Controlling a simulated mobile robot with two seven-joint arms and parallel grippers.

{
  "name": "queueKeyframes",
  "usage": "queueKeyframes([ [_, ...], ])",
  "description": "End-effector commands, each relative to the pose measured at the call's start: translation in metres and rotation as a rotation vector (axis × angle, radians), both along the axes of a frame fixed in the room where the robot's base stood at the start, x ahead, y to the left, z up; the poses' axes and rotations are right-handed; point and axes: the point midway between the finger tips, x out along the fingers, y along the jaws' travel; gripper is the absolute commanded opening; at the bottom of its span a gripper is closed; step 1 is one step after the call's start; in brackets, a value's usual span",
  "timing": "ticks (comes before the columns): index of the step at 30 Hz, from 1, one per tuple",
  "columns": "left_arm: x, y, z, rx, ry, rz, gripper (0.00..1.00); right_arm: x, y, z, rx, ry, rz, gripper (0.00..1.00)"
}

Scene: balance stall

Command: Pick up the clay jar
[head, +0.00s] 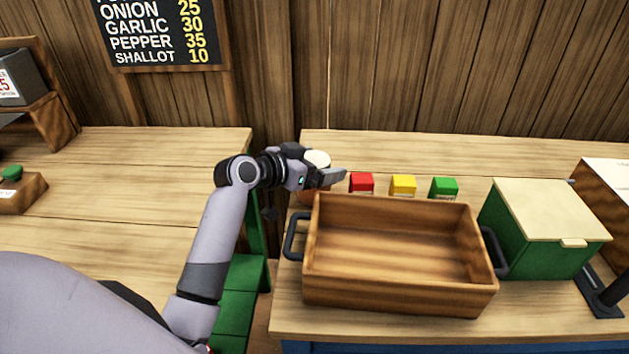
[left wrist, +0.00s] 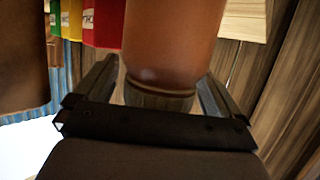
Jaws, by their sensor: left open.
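The clay jar (head: 309,197) stands at the left end of the right-hand counter, behind the wooden crate's left corner. In the left wrist view the jar's orange-brown body (left wrist: 172,40) rises between the two fingers, with a darker ringed end nearest the palm. My left gripper is open, one finger on each side of the jar (left wrist: 158,78). Whether either finger touches it I cannot tell. My right gripper is out of view.
A wooden crate (head: 312,250) with dark handles stands close in front of the jar. Red (head: 361,183), yellow (head: 403,185) and green (head: 443,188) boxes stand to its right. A green box with a pale lid (head: 545,212) is farther right. The left counter (head: 140,180) is mostly clear.

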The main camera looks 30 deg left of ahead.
Motion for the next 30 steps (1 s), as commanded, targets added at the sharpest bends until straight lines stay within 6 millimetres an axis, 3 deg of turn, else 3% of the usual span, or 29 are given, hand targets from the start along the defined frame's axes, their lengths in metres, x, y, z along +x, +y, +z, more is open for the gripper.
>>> queueKeyframes([
  [11,0.008,-0.003,-0.003,0.002,0.000,-0.001,0.97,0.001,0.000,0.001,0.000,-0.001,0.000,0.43],
  [17,0.007,-0.003,-0.003,0.001,0.001,0.000,0.36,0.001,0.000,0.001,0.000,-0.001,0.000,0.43],
  [18,0.007,-0.003,-0.003,0.001,0.001,0.000,0.31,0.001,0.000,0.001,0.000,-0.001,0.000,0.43],
  [30,0.008,-0.003,0.008,0.003,-0.004,0.000,0.31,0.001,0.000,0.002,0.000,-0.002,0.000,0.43],
])
